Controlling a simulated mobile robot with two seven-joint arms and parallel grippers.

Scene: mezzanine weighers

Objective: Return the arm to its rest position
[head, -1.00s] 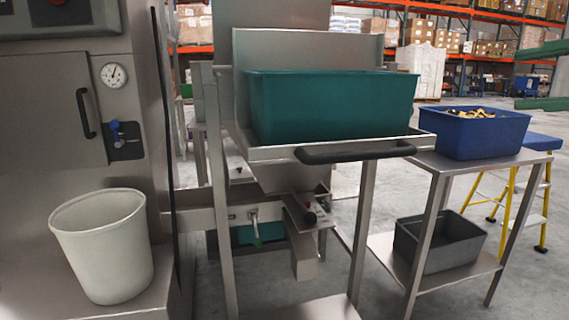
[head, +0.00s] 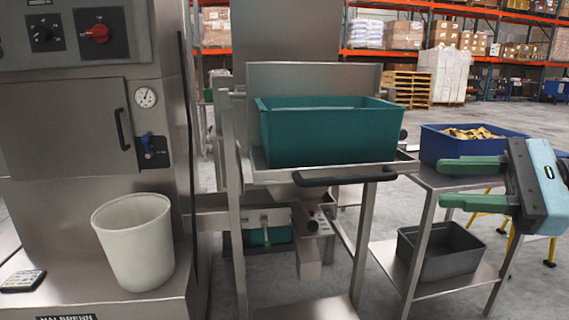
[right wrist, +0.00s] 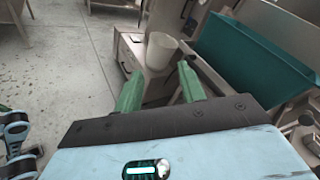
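My right gripper (head: 456,182) is at the right of the head view, in front of the blue bin (head: 450,150) and the steel side table. Its two green fingers point left and stand apart with nothing between them. In the right wrist view the fingers (right wrist: 160,88) are also spread and empty, with the white bucket (right wrist: 162,50) beyond them and the teal bin (right wrist: 245,62) to the right. My left gripper does not show in the head view.
The teal bin (head: 330,140) sits on the steel weigher's tray above a black handle (head: 345,177). The white bucket (head: 135,245) stands on the machine ledge at left. A grey bin (head: 440,252) is on the side table's lower shelf. Open floor lies behind.

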